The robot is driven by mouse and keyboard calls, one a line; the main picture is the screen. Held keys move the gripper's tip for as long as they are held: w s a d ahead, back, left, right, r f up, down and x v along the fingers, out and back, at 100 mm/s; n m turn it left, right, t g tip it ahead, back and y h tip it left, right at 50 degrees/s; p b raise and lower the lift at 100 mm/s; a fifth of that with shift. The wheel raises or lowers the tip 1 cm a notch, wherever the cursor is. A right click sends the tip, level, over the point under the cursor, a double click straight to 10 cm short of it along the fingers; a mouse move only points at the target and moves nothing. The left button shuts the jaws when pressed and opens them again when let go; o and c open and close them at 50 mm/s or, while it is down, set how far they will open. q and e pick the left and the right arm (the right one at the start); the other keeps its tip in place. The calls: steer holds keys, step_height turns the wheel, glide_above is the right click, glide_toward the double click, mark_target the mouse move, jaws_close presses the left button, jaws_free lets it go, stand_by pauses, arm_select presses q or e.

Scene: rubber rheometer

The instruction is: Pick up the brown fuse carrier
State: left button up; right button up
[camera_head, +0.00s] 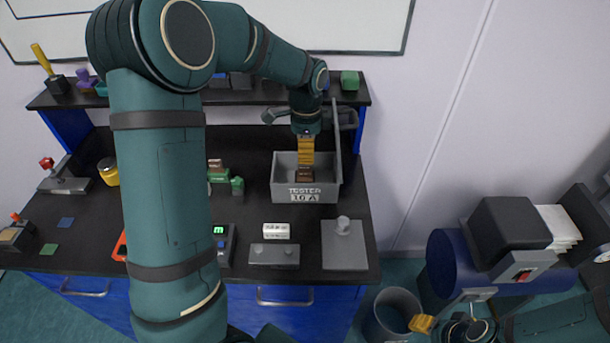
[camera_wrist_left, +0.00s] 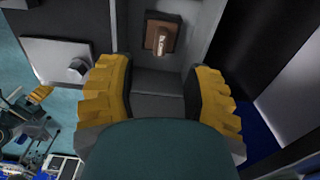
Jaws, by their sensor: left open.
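The brown fuse carrier (camera_head: 304,174) sits inside the grey box marked "TOSTER 10 A" (camera_head: 306,195), low behind its front wall. My left gripper (camera_head: 306,150) points down into the box, above the carrier. The wrist view shows its yellow fingers (camera_wrist_left: 158,72) spread apart with nothing between them. My right gripper (camera_head: 424,323) is low at the right, away from the bench, its jaws unclear.
The box's raised lid (camera_head: 336,140) stands close on the gripper's right. A shelf (camera_head: 272,97) runs behind. A bin (camera_head: 392,312) stands on the floor.

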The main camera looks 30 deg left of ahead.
mark_target(305, 168)
arm_select(q)
steer(key=shift+a+f, duration=0.15)
steer(key=shift+f, duration=3.95)
steer(key=shift+o, duration=0.2)
steer(key=shift+s, duration=0.1)
jaws_close()
